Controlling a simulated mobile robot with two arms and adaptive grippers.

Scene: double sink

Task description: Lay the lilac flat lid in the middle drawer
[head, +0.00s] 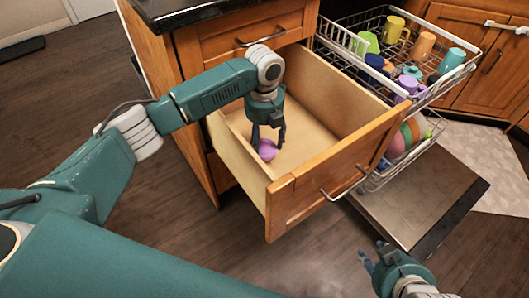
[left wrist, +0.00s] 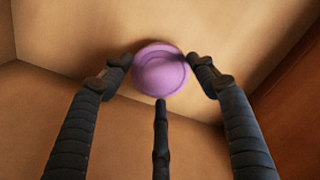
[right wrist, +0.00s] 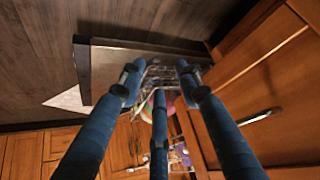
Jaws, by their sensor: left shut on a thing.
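The lilac lid (head: 267,150) is inside the open middle drawer (head: 325,188), low near its front left corner. It also shows as a round lilac disc in the left wrist view (left wrist: 160,72). My left gripper (head: 266,140) reaches down into the drawer and is shut on the lid, with fingers on both sides and one below in the left wrist view. I cannot tell whether the lid touches the drawer floor. My right gripper (head: 371,260) is open and empty, outside the drawer at the lower right; its fingers are spread in the right wrist view (right wrist: 157,80).
The drawer is otherwise empty, with bare floor toward the back. A closed drawer (head: 245,40) is above it. To the right, a pulled-out dishwasher rack (head: 345,38) holds several colourful cups, above a lower rack with plates. The open dishwasher door (head: 440,195) lies low beside the drawer.

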